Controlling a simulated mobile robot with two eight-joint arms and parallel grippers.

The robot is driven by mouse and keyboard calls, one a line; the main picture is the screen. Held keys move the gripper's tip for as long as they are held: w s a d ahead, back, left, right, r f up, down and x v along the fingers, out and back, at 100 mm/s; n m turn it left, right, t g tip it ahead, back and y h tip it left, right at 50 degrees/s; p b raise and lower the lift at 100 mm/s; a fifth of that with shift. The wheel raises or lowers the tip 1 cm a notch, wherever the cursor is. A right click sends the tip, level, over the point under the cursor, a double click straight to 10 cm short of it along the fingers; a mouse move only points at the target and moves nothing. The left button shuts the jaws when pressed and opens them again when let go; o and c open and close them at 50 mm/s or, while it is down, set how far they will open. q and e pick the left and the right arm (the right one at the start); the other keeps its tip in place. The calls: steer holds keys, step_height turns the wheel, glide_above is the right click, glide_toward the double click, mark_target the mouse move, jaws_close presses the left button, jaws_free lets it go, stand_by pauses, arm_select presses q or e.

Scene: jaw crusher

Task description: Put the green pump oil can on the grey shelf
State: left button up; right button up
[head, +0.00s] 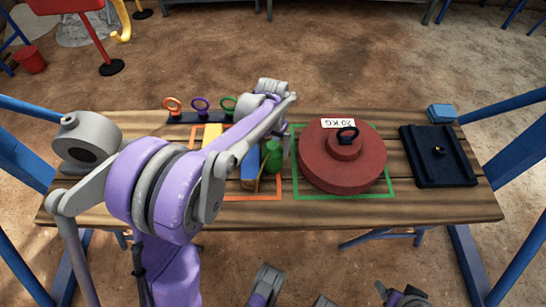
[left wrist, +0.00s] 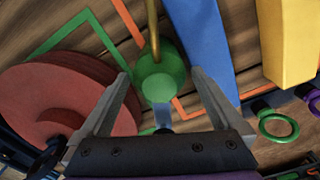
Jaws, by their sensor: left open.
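The green pump oil can (head: 273,157) stands on the wooden table, between the blue block and the red weight. In the left wrist view the can (left wrist: 162,77) has a thin brass spout and lies between the fingertips. My left gripper (left wrist: 162,80) is open around or just above the can; contact cannot be told. In the head view this gripper (head: 286,146) is partly hidden by its own arm. My right gripper may be the part cut off at the bottom edge; its jaws cannot be made out. I cannot identify the grey shelf for certain.
The red 20 KG weight (head: 342,158) sits close right of the can. A blue block (left wrist: 203,40) and a yellow block (left wrist: 285,40) stand on the other side. A black tray (head: 437,157), blue box (head: 441,113) and grey cylinder (head: 85,140) are on the table.

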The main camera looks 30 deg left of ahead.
mark_target(269, 164)
arm_select(q)
step_height(269, 164, down, 3)
steer(key=shift+f+b, duration=0.1)
steer(key=shift+b, duration=0.25)
steer(key=shift+c, duration=0.2)
jaws_close()
